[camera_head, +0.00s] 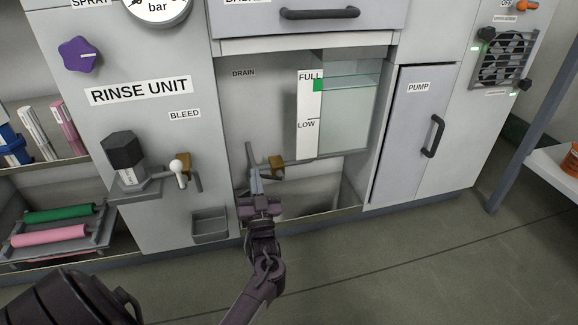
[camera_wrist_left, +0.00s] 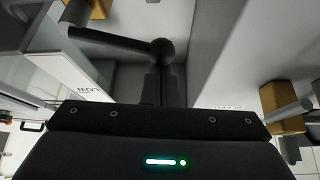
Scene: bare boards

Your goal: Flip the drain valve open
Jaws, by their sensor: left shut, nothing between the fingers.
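The drain valve has a brass block (camera_head: 277,163) below the DRAIN label and a dark grey lever (camera_head: 249,153) at its left. In the left wrist view the lever (camera_wrist_left: 115,42) runs from near the brass block (camera_wrist_left: 97,8) to a round dark end. My left gripper (camera_head: 255,178) is shut and empty, just below the lever in the head view. In the wrist view its fingertips (camera_wrist_left: 161,78) are close to the lever's round end; I cannot tell whether they touch. The gripper partly hides the lever's lower part. My right gripper is not in view.
The bleed valve (camera_head: 181,172) with its pale knob is to the left, above a small grey tray (camera_head: 210,224). A glass tank (camera_head: 348,112) with FULL and LOW marks is at the right. The PUMP door (camera_head: 411,135) is farther right. Floor in front is clear.

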